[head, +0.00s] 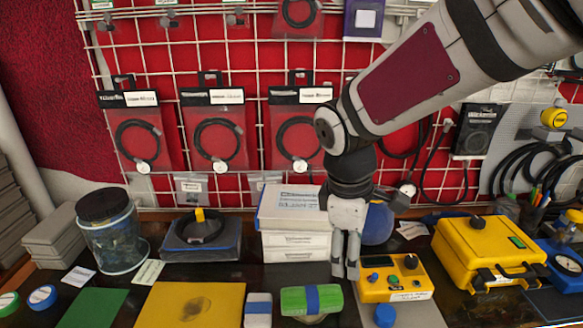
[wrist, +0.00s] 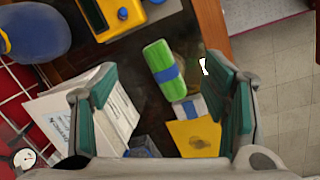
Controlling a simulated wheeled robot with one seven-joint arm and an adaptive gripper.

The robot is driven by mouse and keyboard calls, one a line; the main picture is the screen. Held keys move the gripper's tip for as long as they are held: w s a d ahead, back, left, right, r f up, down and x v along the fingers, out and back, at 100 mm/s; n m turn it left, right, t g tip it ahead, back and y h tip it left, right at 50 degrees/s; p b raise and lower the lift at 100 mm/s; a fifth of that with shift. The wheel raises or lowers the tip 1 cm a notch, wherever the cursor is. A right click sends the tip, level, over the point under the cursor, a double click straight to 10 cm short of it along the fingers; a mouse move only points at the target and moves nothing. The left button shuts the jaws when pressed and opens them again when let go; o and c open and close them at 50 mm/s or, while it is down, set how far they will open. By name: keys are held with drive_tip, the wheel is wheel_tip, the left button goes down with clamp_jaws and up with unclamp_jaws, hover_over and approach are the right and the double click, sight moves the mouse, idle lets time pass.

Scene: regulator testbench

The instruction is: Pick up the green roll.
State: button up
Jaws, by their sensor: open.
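The green roll (head: 311,300) is a bright green cylinder with a blue band around its middle. It lies on its side on the dark bench near the front edge. It also shows in the wrist view (wrist: 158,58), between the two fingers in the picture but farther off. My gripper (head: 345,272) points down, to the right of the roll and a little behind it in the head view. It is open, with nothing between its fingers, and appears apart from the roll.
A white-and-blue roll (head: 258,310) lies just left of the green one. A yellow meter (head: 395,278) stands close on the right. White boxes (head: 290,240) are stacked behind. A yellow sheet (head: 170,305) lies left. The bench edge borders a tiled floor (wrist: 280,90).

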sight(312, 292)
drive_tip(key=w+a+f+n+g+y, duration=0.1)
drive_tip(key=w+a+f+n+y, duration=0.1)
drive_tip(key=w+a+f+n, duration=0.3)
drive_tip(key=f, duration=0.3)
drive_tip(key=a+f, duration=0.1)
drive_tip(key=f, duration=0.4)
drive_tip(key=shift+s+a+f+b, duration=0.2)
drive_tip(key=shift+s+f+b, duration=0.15)
drive_tip(key=shift+s, duration=0.05)
drive_tip(key=shift+w+d+f, duration=0.1)
drive_tip(key=shift+d+f, duration=0.05)
drive_tip(key=shift+f, duration=1.25)
drive_tip(key=shift+d+f, duration=0.1)
drive_tip(key=shift+f, duration=1.25)
drive_tip(key=c, duration=1.4)
